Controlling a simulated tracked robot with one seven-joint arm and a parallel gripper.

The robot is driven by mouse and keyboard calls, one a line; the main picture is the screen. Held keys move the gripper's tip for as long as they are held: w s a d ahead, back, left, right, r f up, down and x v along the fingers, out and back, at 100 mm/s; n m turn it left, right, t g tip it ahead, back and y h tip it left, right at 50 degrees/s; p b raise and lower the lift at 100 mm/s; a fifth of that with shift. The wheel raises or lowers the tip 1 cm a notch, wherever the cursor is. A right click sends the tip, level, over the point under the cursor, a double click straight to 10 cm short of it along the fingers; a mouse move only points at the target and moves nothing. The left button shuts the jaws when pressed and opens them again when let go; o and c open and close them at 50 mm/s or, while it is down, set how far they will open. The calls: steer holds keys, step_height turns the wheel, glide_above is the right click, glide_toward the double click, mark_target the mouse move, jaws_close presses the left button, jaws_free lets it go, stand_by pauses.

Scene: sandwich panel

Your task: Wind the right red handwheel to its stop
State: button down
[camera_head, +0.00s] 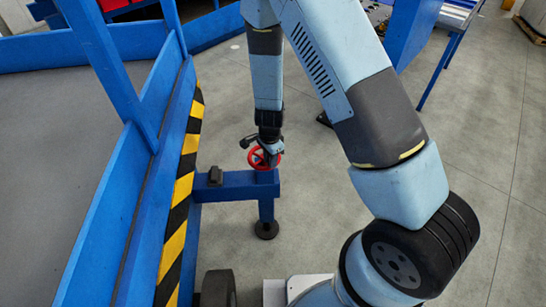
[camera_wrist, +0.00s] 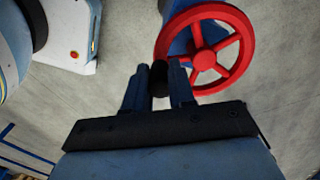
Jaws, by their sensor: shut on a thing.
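The red handwheel (camera_head: 253,161) is at the end of a blue outrigger beam, low in the middle of the head view. In the wrist view the red handwheel (camera_wrist: 204,60) fills the upper right, with its rim, hub and spokes clear. A black handle knob (camera_wrist: 160,78) is at the left side of its rim. My gripper (camera_wrist: 158,75) has its two dark fingers on either side of this knob and is shut on it. In the head view my gripper (camera_head: 267,147) hangs down over the wheel and hides part of it. No other handwheel shows.
The blue beam (camera_head: 228,188) stands on a blue leg with a round black foot (camera_head: 266,229). A blue panel frame with a yellow-black striped edge (camera_head: 177,200) runs along the left. A blue bench (camera_head: 410,35) stands at the back right.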

steer(key=shift+s+a+m, duration=0.1)
steer(key=shift+a+m, duration=0.4)
steer(key=shift+m, duration=0.5)
steer(key=shift+a+m, duration=0.5)
steer(key=shift+m, duration=0.5)
steer(key=c, duration=0.9)
jaws_free()
steer(key=shift+c, duration=0.2)
step_height(320, 180, up, 14)
steer(key=shift+f, duration=0.15)
